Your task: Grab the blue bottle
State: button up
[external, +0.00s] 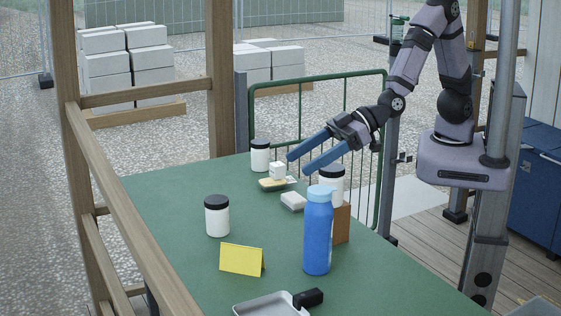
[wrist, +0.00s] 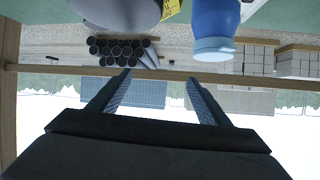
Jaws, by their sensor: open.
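The blue bottle (external: 318,236) stands upright on the green table in the external view, with a light blue cap. My gripper (external: 298,165) is above the far half of the table, behind and above the bottle, its two blue fingers apart and empty. The fingers point left and down, and do not touch the bottle. In the wrist view, the bottle (wrist: 214,22) hangs cap-down at the top, right of centre, partly cut off by the frame edge. My open gripper (wrist: 160,77) shows below it with nothing between the fingers.
A white jar (external: 333,190) and a brown block (external: 341,224) stand close behind the bottle. A yellow card (external: 241,260), another jar (external: 217,217), a grey tray (external: 262,306) and a pale bar (external: 293,201) are nearby. A green railing (external: 318,77) borders the far edge.

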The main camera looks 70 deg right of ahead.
aim_at(325, 186)
jog(key=s+a+f+t+b, duration=0.1)
jog(key=a, duration=0.1)
jog(key=s+a+f+m+t, duration=0.1)
jog(key=f, duration=0.1)
jog(key=s+a+f+m+t+b, duration=0.1)
jog(key=s+a+f, duration=0.1)
jog(key=shift+a+f+t+b, duration=0.1)
jog(key=shift+a+t+b, duration=0.2)
jog(key=shift+a+t, duration=0.1)
jog(key=s+f+m+t+h, duration=0.3)
jog(key=s+f+t+h, duration=0.15)
jog(key=s+f, duration=0.35)
jog(key=shift+g+h, duration=0.25)
jog(key=shift+w+d+p, duration=0.2)
jog(key=shift+w+p, duration=1)
jog(key=shift+w, duration=1.9)
jog(key=shift+w+a, duration=0.2)
jog(key=shift+w, duration=0.5)
jog(key=c, duration=1.5)
